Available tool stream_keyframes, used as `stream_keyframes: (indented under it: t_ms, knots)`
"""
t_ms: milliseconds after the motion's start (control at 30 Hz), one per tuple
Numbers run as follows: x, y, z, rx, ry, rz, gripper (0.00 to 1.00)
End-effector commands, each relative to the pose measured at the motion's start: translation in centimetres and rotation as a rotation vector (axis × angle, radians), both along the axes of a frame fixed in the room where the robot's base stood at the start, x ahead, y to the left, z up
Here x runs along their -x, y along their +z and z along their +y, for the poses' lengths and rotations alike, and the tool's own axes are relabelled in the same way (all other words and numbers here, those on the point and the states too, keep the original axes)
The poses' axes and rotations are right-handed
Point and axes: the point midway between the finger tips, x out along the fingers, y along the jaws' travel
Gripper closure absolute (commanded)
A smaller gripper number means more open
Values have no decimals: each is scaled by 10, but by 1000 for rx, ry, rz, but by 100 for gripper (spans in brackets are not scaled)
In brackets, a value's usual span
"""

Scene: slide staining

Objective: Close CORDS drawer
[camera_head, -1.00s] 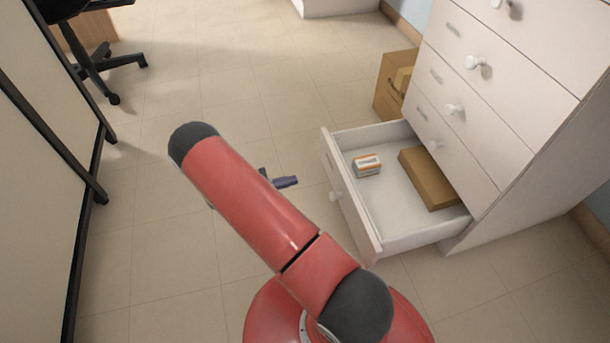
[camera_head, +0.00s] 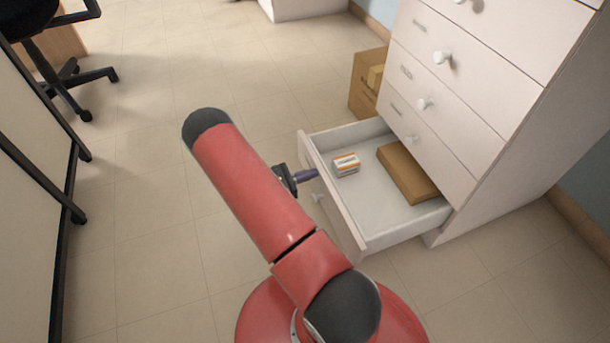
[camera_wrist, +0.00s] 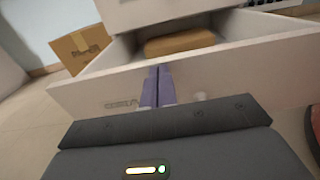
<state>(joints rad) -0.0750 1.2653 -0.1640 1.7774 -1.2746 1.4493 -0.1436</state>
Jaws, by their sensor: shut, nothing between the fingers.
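The open drawer (camera_head: 353,224) is the lowest one in view of the white cabinet and is pulled well out. In the wrist view its front panel (camera_wrist: 225,80) fills the middle, with a small label at the left that is too blurred to read surely. A small white and orange box (camera_head: 346,164) and a flat brown box (camera_head: 408,172) lie inside. The drawer's white knob (camera_head: 319,197) is on its front. My gripper (camera_head: 314,174) is shut and empty, its purple fingers (camera_wrist: 157,85) pointing at the front panel. Contact cannot be told.
The white cabinet (camera_head: 490,110) has several closed drawers above. A cardboard box (camera_head: 367,84) stands on the floor behind the open drawer. A black office chair (camera_head: 70,85) is at the far left. Tiled floor (camera_head: 150,190) left of the drawer is clear.

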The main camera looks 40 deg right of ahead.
Motion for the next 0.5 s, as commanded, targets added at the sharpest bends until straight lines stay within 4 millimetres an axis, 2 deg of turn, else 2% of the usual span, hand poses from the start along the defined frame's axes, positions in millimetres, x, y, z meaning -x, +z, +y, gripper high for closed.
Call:
stream_keyframes:
  t_ms: [267,367,500]
  knots:
    - [1,0,-3,0,-1,0,100]
    - [3,0,-11,2,-1,1,100]
    - [8,0,-32,3,-3,1,100]
